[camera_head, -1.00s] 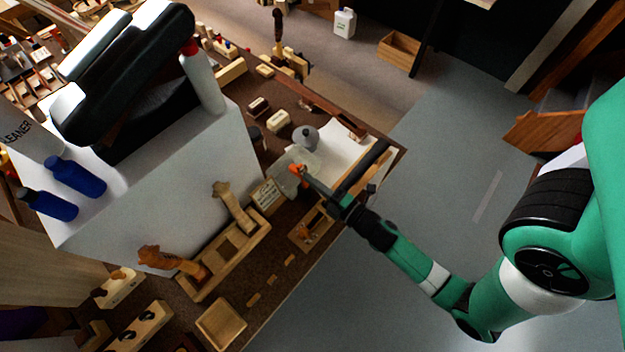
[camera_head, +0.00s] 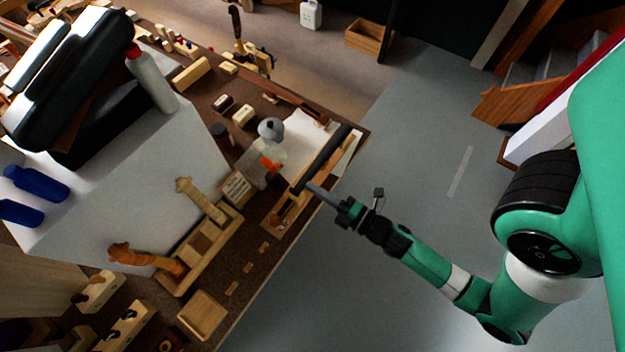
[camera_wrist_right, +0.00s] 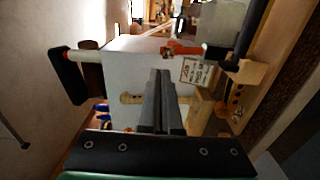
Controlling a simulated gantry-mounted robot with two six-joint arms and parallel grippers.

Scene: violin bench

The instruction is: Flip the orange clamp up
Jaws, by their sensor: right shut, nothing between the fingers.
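The small orange clamp (camera_head: 270,163) is on the bench beside a translucent grey block, below a grey-topped bottle (camera_head: 271,129). In the right wrist view the orange clamp (camera_wrist_right: 181,49) lies beyond and slightly right of the fingertips, next to a grey block (camera_wrist_right: 224,22). Whether it is up or down is too small to tell. My right gripper (camera_head: 311,187) is shut and empty, at the bench's right edge, apart from the clamp. Its dark fingers (camera_wrist_right: 161,76) show close together in the right wrist view. My left gripper is not in view.
A black bar (camera_head: 322,158) stands along the bench edge between my right gripper and the paper. A small sign (camera_head: 237,188) and a wooden tray (camera_head: 203,242) are left of the clamp. The grey floor right of the bench is clear.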

